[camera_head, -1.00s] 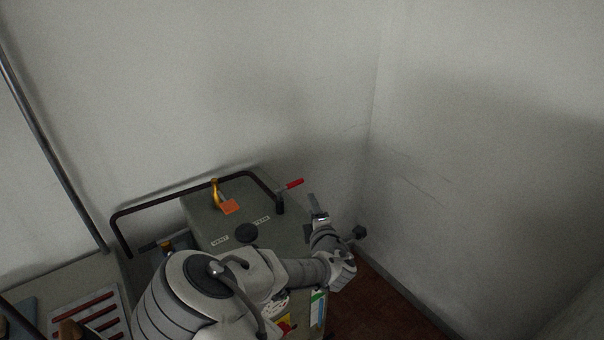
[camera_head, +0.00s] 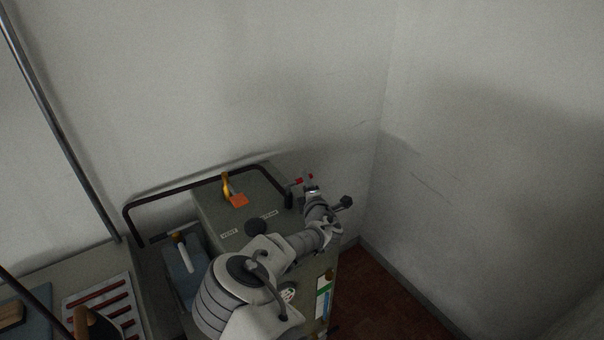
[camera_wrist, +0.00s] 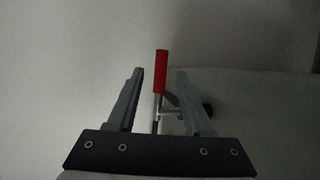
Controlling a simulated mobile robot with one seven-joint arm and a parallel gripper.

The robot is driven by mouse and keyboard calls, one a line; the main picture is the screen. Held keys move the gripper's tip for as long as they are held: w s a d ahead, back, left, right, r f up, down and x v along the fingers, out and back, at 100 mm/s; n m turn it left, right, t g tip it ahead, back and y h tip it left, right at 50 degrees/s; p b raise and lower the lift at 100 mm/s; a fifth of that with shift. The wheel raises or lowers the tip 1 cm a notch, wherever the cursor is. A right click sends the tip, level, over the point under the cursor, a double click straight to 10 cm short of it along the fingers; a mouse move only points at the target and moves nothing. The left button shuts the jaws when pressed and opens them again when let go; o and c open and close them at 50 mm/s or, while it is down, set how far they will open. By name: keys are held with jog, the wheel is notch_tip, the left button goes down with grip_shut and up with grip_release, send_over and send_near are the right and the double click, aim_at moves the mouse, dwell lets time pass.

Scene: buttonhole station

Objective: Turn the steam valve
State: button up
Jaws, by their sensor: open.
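The steam valve's red lever handle (camera_head: 299,181) sits at the right end of the grey-green machine's top, close to the STEAM label. In the wrist view the red handle (camera_wrist: 161,72) stands out between my gripper's two fingers, with its thin metal stem below it. My gripper (camera_wrist: 157,92) is open, one finger on each side of the handle, with a visible gap on both sides. In the head view my gripper (camera_head: 306,184) is at the lever, and it partly hides the handle. I cannot tell if any finger touches it.
A dark bent rail (camera_head: 180,192) runs along the back. Walls stand close behind and to the right. A slatted rack (camera_head: 103,305) lies lower left.

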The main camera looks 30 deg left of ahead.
jog(key=shift+p+x, duration=0.3)
jog(key=shift+x, duration=2.95)
grip_shut()
